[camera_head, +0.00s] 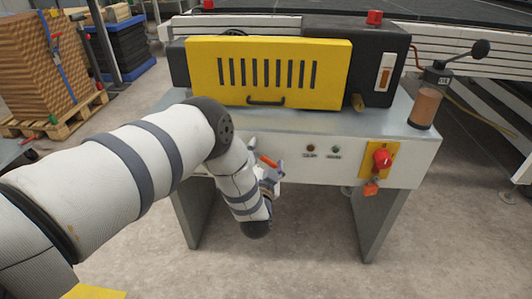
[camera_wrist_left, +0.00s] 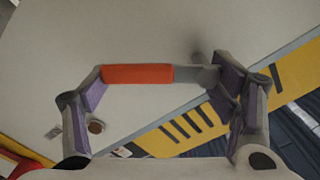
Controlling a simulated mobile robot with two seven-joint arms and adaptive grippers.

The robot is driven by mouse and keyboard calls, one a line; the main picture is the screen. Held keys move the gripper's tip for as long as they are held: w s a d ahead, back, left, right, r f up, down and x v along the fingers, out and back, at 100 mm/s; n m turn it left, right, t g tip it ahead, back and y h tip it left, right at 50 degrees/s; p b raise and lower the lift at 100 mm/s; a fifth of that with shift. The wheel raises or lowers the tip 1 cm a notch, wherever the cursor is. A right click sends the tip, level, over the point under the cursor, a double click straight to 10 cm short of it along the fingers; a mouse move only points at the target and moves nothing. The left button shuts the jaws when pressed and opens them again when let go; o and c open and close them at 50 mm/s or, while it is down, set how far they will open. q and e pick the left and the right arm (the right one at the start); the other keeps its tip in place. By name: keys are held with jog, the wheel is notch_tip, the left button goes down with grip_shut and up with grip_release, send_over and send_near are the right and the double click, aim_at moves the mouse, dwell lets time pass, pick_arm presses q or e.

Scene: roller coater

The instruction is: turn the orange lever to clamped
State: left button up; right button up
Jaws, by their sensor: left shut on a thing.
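The orange lever (camera_head: 268,161) is on the front panel of the roller coater, left of the two indicator lights. My left gripper (camera_head: 266,172) is at the lever, with its wrist bent down in front of the panel. In the left wrist view the orange handle (camera_wrist_left: 137,74) lies lengthwise across the gap between the fingertips of my left gripper (camera_wrist_left: 160,82). One fingertip is at its orange end, the other at its grey end. The gripper is shut on the lever. The lever's pivot is partly hidden by the gripper in the head view. My right gripper is not in view.
The yellow slotted guard (camera_head: 268,98) sits above the panel. A red knob on a yellow plate (camera_head: 382,158) is to the right. A pump bottle (camera_head: 427,105) stands at the table's right end. A loaded pallet (camera_head: 55,115) is at the left. The floor in front is clear.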

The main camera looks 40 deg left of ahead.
pick_arm(q)
jog(key=m, duration=0.3)
jog(key=f+m, duration=0.1)
jog(key=shift+s+a+f+m, duration=0.1)
jog(key=shift+s+a+m, duration=0.1)
jog(key=shift+a+m, duration=0.15)
jog(key=shift+s+a+f+m+b, duration=0.1)
jog(key=shift+a+f+m+b, duration=0.05)
jog(key=shift+m, duration=0.5)
jog(key=shift+s+a+f+m+b, duration=0.1)
jog(key=shift+a+f+m+b, duration=0.05)
jog(key=shift+m, duration=0.45)
jog(key=shift+s+a+f+m+b, duration=0.15)
jog(key=shift+a+m, duration=0.1)
jog(key=shift+m, duration=0.55)
jog(key=shift+s+a+m+b, duration=0.15)
jog(key=shift+a+m, duration=0.1)
jog(key=shift+m, duration=0.55)
jog(key=shift+a, duration=0.1)
jog(key=o, duration=1.7)
jog(key=shift+s, duration=0.1)
jog(key=v, duration=1.2)
